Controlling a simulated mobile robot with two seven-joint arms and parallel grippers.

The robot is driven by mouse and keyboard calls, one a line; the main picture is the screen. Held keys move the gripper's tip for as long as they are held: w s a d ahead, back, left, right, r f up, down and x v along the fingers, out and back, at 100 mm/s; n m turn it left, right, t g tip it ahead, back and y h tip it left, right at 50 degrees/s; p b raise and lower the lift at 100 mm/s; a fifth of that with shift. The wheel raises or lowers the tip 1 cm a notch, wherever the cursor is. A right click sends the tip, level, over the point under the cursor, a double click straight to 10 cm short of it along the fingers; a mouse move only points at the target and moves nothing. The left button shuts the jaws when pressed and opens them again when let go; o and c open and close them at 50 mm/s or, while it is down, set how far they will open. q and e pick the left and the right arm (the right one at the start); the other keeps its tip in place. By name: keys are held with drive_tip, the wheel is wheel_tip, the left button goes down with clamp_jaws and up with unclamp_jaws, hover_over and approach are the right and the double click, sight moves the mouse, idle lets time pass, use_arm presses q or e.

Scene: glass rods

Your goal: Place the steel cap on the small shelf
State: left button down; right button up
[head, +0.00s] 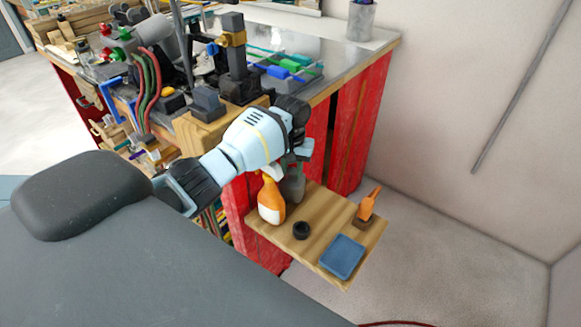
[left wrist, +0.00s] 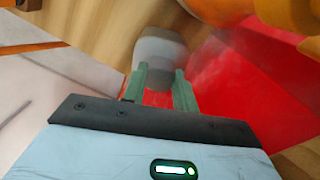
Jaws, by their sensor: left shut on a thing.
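The small shelf (head: 320,215) is a light wooden board on the red bench side. My left gripper (head: 296,169) reaches down over its back part, behind an orange and white bottle. Its green fingers (left wrist: 160,88) are shut on a grey, rounded piece, which I take as the steel cap (head: 292,187). In the left wrist view the cap (left wrist: 160,48) sits between and beyond the fingertips, over wood and red. Whether it touches the shelf cannot be told. My right gripper is not in view.
On the shelf stand the orange and white bottle (head: 271,202), a black ring (head: 301,230), a blue tray (head: 342,257) and an orange-handled brush (head: 367,206). Bare wood lies between them. The cluttered bench top (head: 340,62) is behind my arm.

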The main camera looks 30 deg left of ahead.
use_arm(q)
drive_tip(key=shift+w+a+f, duration=0.2)
drive_tip(key=shift+w+f, duration=0.05)
drive_tip(key=shift+f, duration=0.15)
drive_tip(key=shift+s+d, duration=0.25)
drive_tip(key=c, duration=1.1)
unclamp_jaws()
drive_tip(key=shift+w+a+f, duration=0.1)
drive_tip(key=shift+f, duration=0.05)
